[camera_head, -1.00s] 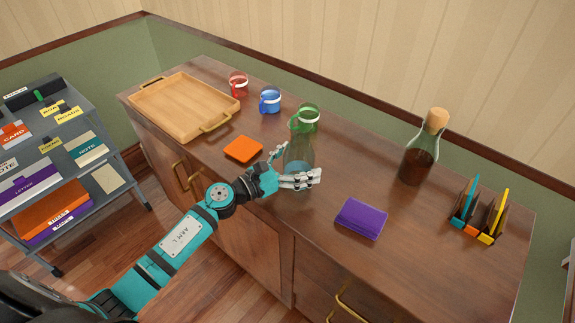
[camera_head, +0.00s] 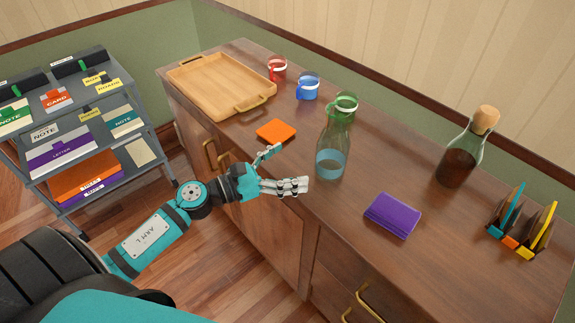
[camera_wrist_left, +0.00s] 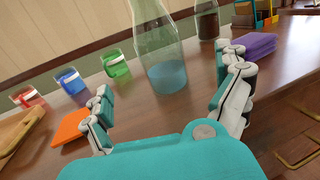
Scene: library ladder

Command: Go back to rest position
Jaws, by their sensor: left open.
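My left gripper (camera_head: 283,169) is open and empty at the front edge of the wooden cabinet, left of a clear glass carafe (camera_head: 332,165) with blue liquid in it. The carafe stands upright on the cabinet top, apart from the fingers. In the left wrist view, the carafe (camera_wrist_left: 163,62) stands beyond the gap between the open fingers (camera_wrist_left: 168,92). My right gripper is not in view.
The cabinet top (camera_head: 300,145) holds a wooden tray (camera_head: 205,97), red (camera_head: 277,68), blue (camera_head: 308,86) and green (camera_head: 345,104) mugs, an orange cloth (camera_head: 276,131), purple cloths (camera_head: 392,215), a corked bottle (camera_head: 462,155) and a small rack (camera_head: 515,237). A grey cart (camera_head: 150,135) stands left.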

